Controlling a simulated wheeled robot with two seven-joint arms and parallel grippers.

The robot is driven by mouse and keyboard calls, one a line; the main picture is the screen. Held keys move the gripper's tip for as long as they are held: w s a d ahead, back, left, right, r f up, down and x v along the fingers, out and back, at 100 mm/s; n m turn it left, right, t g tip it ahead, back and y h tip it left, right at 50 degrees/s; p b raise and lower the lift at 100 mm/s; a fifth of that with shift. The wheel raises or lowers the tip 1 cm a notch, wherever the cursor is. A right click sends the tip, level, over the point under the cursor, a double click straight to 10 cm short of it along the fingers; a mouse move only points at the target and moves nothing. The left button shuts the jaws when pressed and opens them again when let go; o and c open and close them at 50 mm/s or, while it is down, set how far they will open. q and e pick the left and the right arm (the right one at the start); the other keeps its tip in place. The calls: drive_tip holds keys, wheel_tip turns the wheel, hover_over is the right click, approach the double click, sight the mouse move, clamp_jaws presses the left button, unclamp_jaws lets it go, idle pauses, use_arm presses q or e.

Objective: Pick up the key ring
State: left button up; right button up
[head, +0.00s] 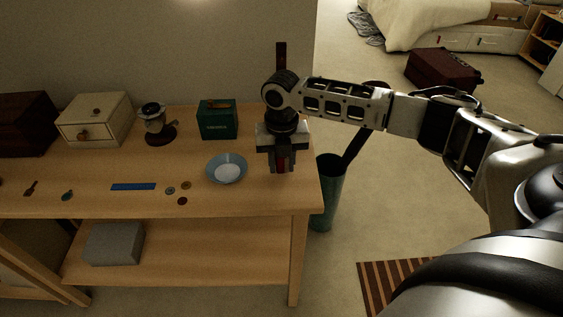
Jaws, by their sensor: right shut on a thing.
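My right gripper (281,168) points down over the right end of the wooden table (250,200), to the right of the blue dish. It is shut on a dark red thing (281,164), mostly hidden between the fingers. I cannot tell whether this is the key ring. Small items lie at the left of the table: a brown one (31,188) and a teal one with a brownish end (67,195). They are too small to name surely. My left gripper is not in view.
A blue dish (226,169), green box (217,120), grinder-like object (155,124), cream drawer box (95,120) and blue strip (133,187) are on the table. Several small discs (170,191) lie near the front. A teal bin (327,205) stands beyond the right edge.

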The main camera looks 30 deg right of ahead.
drive_tip(key=shift+w+r, duration=0.1)
drive_tip(key=shift+r, duration=0.4)
wheel_tip(320, 180, up, 2)
drive_tip(key=shift+r, duration=0.25)
drive_tip(key=s+a+r, duration=0.7)
drive_tip(key=a+r, duration=0.2)
drive_tip(key=a, duration=0.2)
drive_tip(key=shift+s+a+r, duration=0.25)
drive_tip(key=shift+s+a, duration=0.15)
